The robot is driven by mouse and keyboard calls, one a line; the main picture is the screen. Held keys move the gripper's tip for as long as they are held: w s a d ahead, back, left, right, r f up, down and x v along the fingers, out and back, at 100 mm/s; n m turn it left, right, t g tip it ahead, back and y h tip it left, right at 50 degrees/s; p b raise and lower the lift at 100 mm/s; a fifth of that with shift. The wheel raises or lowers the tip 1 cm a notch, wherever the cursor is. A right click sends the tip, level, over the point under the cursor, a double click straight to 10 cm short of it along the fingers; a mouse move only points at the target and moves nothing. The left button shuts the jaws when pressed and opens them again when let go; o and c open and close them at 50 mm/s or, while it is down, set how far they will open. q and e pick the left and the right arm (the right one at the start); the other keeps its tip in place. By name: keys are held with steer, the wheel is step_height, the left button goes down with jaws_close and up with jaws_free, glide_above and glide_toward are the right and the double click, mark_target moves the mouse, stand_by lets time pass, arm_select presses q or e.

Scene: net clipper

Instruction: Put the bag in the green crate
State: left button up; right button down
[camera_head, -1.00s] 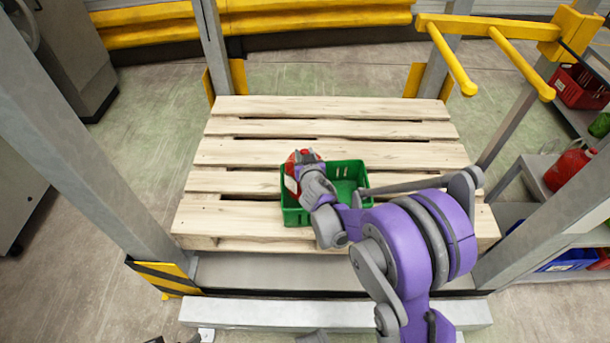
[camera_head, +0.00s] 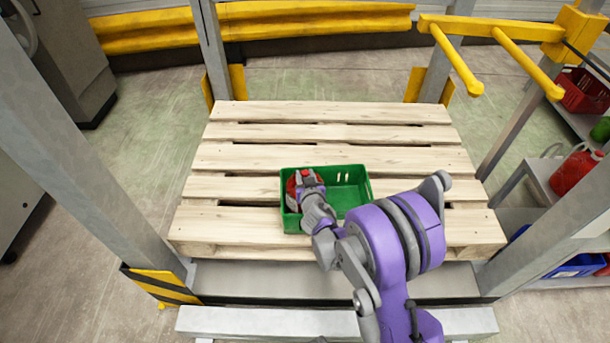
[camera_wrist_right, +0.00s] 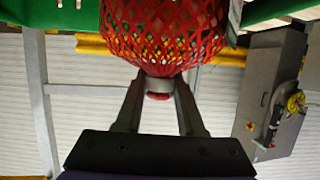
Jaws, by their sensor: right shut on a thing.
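The green crate (camera_head: 345,205) stands on the wooden pallet in the head view. The red net bag (camera_head: 292,186) is at the left end of the crate, partly hidden by my right gripper (camera_head: 306,180). In the right wrist view the bag's red mesh (camera_wrist_right: 165,35) hangs from its gathered neck, which my right gripper (camera_wrist_right: 158,88) is shut on. Green crate edges (camera_wrist_right: 50,12) show beside the bag there. I cannot tell whether the bag touches the crate floor. My left gripper is not in view.
The pallet (camera_head: 330,133) has bare slats behind and left of the crate. Grey posts (camera_head: 75,150) flank the pallet. Yellow bars (camera_head: 455,60) reach in at the upper right. A shelf at the right holds a red canister (camera_head: 573,170) and a red crate (camera_head: 583,92).

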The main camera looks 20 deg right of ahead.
steer(key=c, duration=0.5)
jaws_free()
steer(key=shift+f, duration=0.1)
steer(key=shift+s+r, duration=0.15)
steer(key=shift+r, duration=0.1)
steer(key=s+a+r+g+p, duration=0.15)
steer(key=s+r, duration=0.25)
steer(key=s, duration=0.6)
steer(key=s+a+r+g+p, duration=0.1)
steer(key=s+r+g, duration=0.25)
steer(key=s, duration=0.55)
steer(key=s+a+n+g+y, duration=0.1)
steer(key=s+a, duration=0.1)
steer(key=s, duration=0.4)
steer(key=s+a+n+g+y, duration=0.1)
steer(key=s+a, duration=0.2)
steer(key=s, duration=0.3)
steer(key=s+a+n+g+y, duration=0.1)
steer(key=s+a+g, duration=0.1)
steer(key=s, duration=0.3)
steer(key=shift+s+a+r+y, duration=0.3)
steer(key=shift+s+r+y, duration=0.05)
steer(key=shift+s+y, duration=0.05)
